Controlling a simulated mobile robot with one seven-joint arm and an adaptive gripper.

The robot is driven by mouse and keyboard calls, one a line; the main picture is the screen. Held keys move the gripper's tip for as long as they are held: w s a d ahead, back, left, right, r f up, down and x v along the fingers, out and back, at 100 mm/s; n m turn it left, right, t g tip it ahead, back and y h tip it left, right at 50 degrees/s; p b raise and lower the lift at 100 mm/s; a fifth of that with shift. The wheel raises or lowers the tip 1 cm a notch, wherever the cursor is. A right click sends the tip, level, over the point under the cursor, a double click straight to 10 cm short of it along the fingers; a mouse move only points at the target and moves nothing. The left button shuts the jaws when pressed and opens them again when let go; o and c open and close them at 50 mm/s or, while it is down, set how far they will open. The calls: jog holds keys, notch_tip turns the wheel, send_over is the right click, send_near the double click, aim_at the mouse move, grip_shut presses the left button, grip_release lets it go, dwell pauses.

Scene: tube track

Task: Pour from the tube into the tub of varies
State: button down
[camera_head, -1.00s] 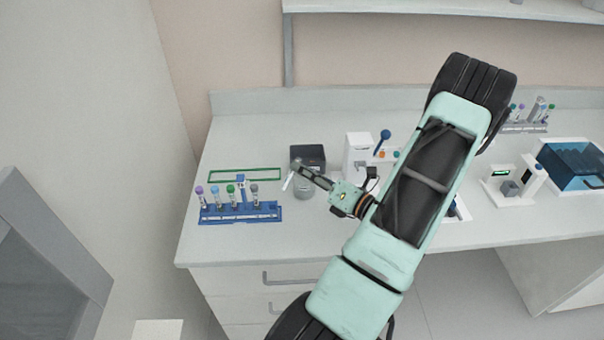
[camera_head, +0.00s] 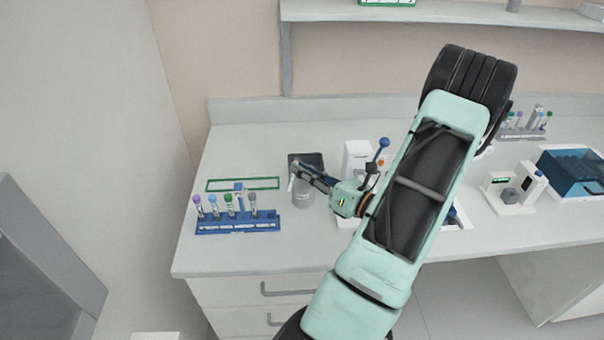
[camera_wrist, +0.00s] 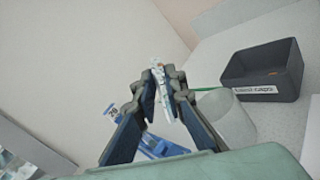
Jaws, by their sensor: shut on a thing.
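My gripper (camera_head: 297,168) is shut on a slim whitish tube (camera_head: 291,184) at the left part of the bench. In the wrist view, the tube (camera_wrist: 160,88) shows pale with print on it between the two fingertips (camera_wrist: 165,82). A translucent grey tub (camera_head: 303,195) stands on the bench just below and right of the tube in the head view. In the wrist view, the tub (camera_wrist: 232,120) is right of the fingers and partly behind one. I cannot tell whether the tube's mouth is over the tub, or its contents.
A dark box for used caps (camera_wrist: 262,78) stands behind the tub. A blue rack (camera_head: 237,222) with several capped tubes is at left, in front of a green outlined area (camera_head: 243,184). White devices (camera_head: 356,158) stand to the right. Bare bench lies at front left.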

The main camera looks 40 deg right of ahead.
jog(key=a+n+b, duration=0.1)
jog(key=n+b, duration=0.1)
jog(key=a+n+b, duration=0.2)
jog(key=n, duration=0.1)
jog(key=shift+s, duration=0.15)
jog(key=shift+s, duration=0.1)
dwell(0.4)
